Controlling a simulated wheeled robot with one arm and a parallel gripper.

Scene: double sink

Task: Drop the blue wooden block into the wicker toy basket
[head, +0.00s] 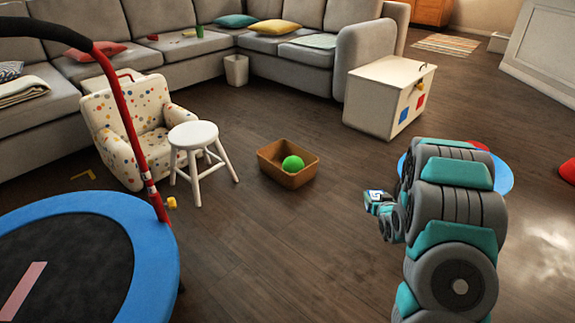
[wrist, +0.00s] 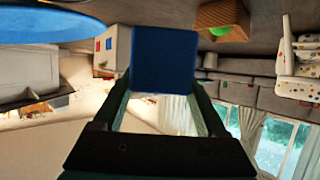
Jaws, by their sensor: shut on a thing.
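The blue wooden block (wrist: 165,60) fills the upper middle of the wrist view, between the fingers of my gripper (wrist: 160,95), which is shut on it. In the head view my gripper (head: 378,202) is at the right of centre, partly hidden by my own arm; the block cannot be made out there. The wicker toy basket (head: 272,170) stands on the floor to the left of my gripper, with a green ball (head: 293,163) inside. The basket also shows in the wrist view (wrist: 222,14) at the top right, apart from the block.
A white stool (head: 193,136) and a dotted armchair (head: 125,125) stand left of the basket. A blue-rimmed trampoline (head: 150,230) with a red handle fills the lower left. A white toy chest (head: 375,98) stands behind. Floor between gripper and basket is clear.

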